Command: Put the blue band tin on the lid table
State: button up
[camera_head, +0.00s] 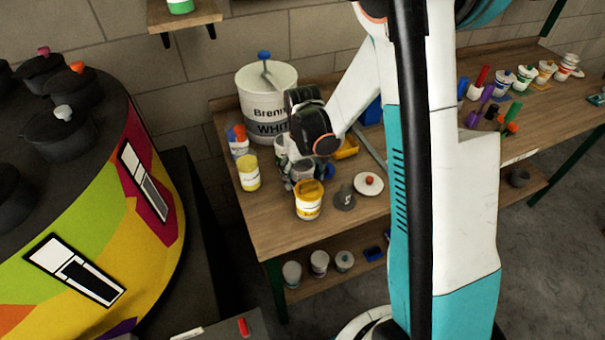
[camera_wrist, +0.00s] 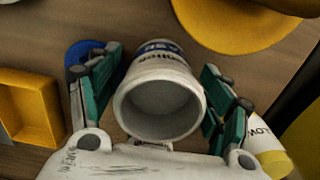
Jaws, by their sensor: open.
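In the wrist view a white, open-topped tin (camera_wrist: 160,105) with a blue band on its far side stands between the two green-padded fingers of my gripper (camera_wrist: 160,82). The fingers are apart, one on each side of the tin; I cannot tell if either touches it. The tin looks empty inside. In the head view my gripper (camera_head: 297,166) is low over the wooden table (camera_head: 262,222), and a greyish tin (camera_head: 303,169) shows partly behind the fingers. I cannot tell which surface is the lid table.
A yellow-topped tin (camera_head: 308,201), a grey funnel-like item (camera_head: 344,198) and a white lid with red knob (camera_head: 368,184) stand close by. A large white bucket (camera_head: 266,90) is behind. A yellow tray (camera_wrist: 30,105) and blue round piece (camera_wrist: 82,52) flank the left finger.

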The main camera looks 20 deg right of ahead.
notch_tip(320, 180, up, 12)
jog(key=p, duration=0.3)
jog(key=s+a+r+t, duration=0.3)
jog(key=s+r+t, duration=0.4)
jog(key=s+r, duration=0.7)
jog(key=s, duration=0.3)
jog(key=shift+s, duration=0.35)
